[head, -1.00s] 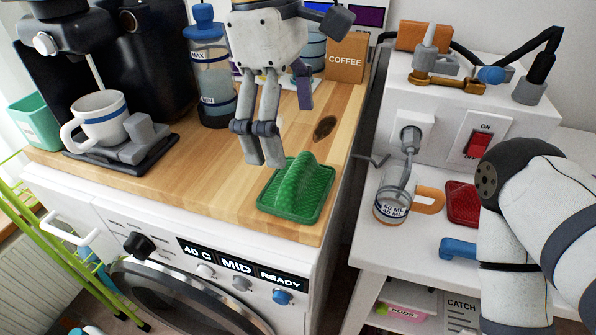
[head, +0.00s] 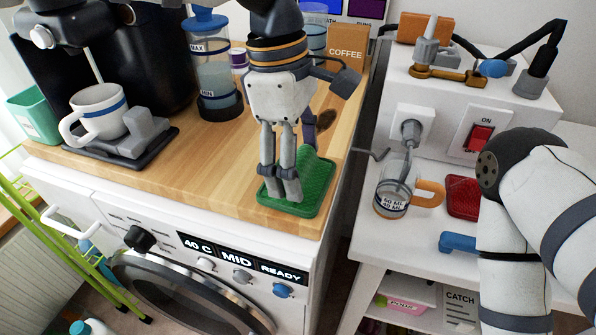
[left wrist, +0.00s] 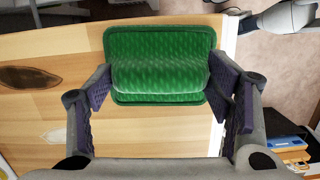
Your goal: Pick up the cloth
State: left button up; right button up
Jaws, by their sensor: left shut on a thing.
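The cloth (head: 317,187) is green and ribbed, with a flat base and a raised ridge. It lies near the front right corner of the wooden counter. My left gripper (head: 284,198) points down at it in the head view and hides part of it. In the left wrist view the cloth (left wrist: 160,47) spans the space between the two finger pads. My left gripper (left wrist: 163,80) is shut on the cloth's ridge, one finger at each end. The cloth still appears to rest on the counter. My right gripper is out of view; only my right arm shows.
A white cup (head: 99,112) on a dark tray and a water container (head: 215,75) stand to the left on the counter. A coffee bag (head: 346,62) is behind. A glass mug (head: 392,192) and a red cloth-like pad (head: 463,198) are on the white side table.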

aim_at(302, 159)
pick_arm(q)
jog(key=shift+r, duration=0.25)
notch_tip(302, 159, up, 3)
jog(key=shift+s+r, duration=0.1)
jog(key=s+d+r+p, duration=0.2)
jog(key=s+d+r, duration=0.1)
jog(key=s+r, duration=0.6)
jog(key=s, duration=0.4)
jog(key=shift+s+r, duration=0.15)
jog(key=shift+s, duration=0.15)
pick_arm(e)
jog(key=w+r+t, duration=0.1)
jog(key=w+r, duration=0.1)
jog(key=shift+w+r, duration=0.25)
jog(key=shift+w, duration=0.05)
